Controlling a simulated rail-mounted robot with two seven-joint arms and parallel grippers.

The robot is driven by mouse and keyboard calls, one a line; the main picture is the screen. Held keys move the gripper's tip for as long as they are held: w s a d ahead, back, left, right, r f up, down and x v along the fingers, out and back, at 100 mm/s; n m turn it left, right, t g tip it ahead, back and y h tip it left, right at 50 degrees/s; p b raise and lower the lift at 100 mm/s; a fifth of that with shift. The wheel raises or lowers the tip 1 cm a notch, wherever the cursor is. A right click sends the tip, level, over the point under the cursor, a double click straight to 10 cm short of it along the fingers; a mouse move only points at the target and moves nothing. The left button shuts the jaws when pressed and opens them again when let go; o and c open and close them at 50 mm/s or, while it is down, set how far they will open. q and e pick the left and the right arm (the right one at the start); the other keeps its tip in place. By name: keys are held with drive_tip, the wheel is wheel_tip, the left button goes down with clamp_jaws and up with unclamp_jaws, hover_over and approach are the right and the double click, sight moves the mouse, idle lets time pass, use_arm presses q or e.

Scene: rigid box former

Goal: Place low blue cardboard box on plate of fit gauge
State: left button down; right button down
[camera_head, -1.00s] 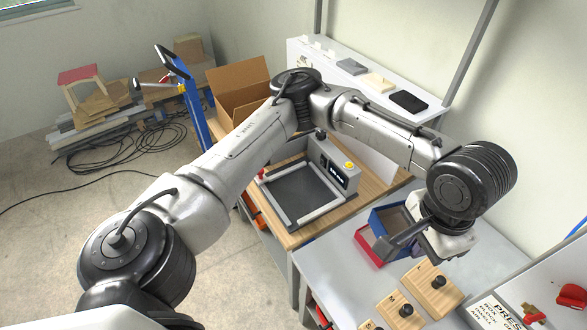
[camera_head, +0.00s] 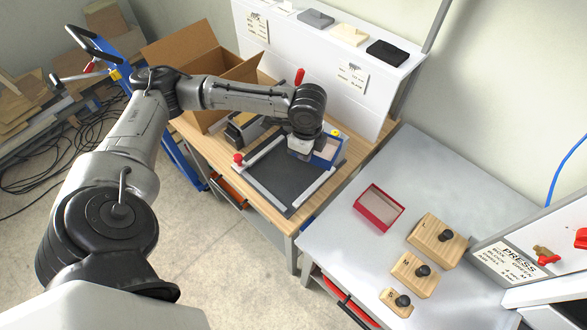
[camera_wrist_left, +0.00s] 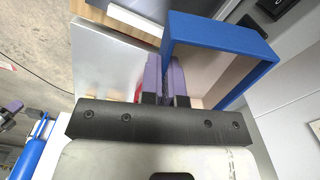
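The low blue cardboard box (camera_head: 330,151) is at the back right of the fit gauge, beside and partly behind my left gripper (camera_head: 302,146). In the left wrist view, the blue box (camera_wrist_left: 225,38) shows as an open frame of low walls. My left gripper's purple fingers (camera_wrist_left: 166,80) are close together on its near left wall. The dark plate (camera_head: 280,176) of the fit gauge lies between light rails, mostly bare. The box is over or near the plate's back right end; I cannot tell whether it touches. My right gripper is not in view.
A red open box (camera_head: 379,207) and several wooden blocks with black knobs (camera_head: 438,238) stand on the grey bench to the right. A cardboard carton (camera_head: 190,62) stands behind the gauge. A white shelf unit (camera_head: 330,65) is at the back.

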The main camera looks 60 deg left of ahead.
use_arm(q)
drive_tip(key=s+a+f+m, duration=0.2)
drive_tip(key=a+f+m, duration=0.1)
drive_tip(key=a, duration=0.3)
drive_tip(key=b, duration=0.1)
hover_over(288, 172)
wheel_tip(288, 172, down, 4)
drive_tip(key=shift+d+r, duration=0.1)
wheel_tip(288, 172, down, 6)
drive_tip(key=shift+r+b, duration=0.1)
drive_tip(key=shift+b, duration=0.4)
drive_tip(key=c, duration=1.3)
unclamp_jaws()
drive_tip(key=shift+c, duration=0.2)
